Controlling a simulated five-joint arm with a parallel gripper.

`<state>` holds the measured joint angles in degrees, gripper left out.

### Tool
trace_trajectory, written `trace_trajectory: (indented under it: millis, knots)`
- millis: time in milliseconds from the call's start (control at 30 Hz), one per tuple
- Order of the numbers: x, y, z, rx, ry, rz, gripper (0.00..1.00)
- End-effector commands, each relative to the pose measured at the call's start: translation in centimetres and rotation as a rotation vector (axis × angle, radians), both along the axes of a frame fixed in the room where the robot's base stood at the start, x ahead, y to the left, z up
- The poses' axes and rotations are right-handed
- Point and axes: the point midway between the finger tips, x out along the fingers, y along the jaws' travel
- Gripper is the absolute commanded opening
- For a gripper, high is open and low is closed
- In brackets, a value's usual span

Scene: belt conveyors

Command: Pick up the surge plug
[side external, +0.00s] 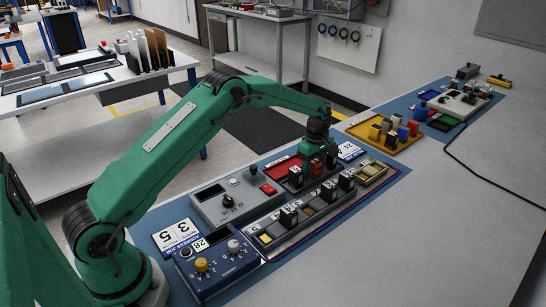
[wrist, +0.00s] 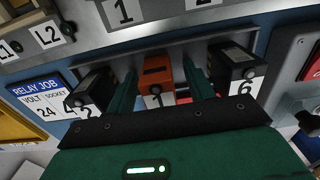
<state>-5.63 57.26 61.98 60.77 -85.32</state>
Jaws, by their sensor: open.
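An orange plug (wrist: 156,72) marked 1 stands in a grey rack in the wrist view. I cannot read a name on it, so I cannot confirm that it is the surge plug. It also shows as a small orange-red block (side external: 316,168) below my gripper in the side view. My gripper (wrist: 159,70) is open, with one green finger on each side of the orange plug. I cannot tell whether the fingers touch it. My gripper (side external: 318,148) points down over the rack in the side view. The plug's lower part is partly hidden.
Black plugs marked 2 (wrist: 94,88) and 6 (wrist: 232,64) stand close on either side of the fingers. A row of sockets (side external: 266,238) with black plugs lies in front. A blue control box (side external: 215,262) and a yellow tray (side external: 400,139) of coloured blocks are nearby.

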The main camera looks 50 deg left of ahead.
Motion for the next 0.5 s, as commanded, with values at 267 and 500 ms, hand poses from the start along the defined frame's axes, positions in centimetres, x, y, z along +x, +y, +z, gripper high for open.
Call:
trace_trajectory:
  millis: [267, 500]
  knots:
    - [0.0, -0.02, -0.01, 0.0, 0.0, 0.0, 0.53]
    - [0.01, -0.02, 0.02, 0.0, 0.0, 0.0, 0.43]
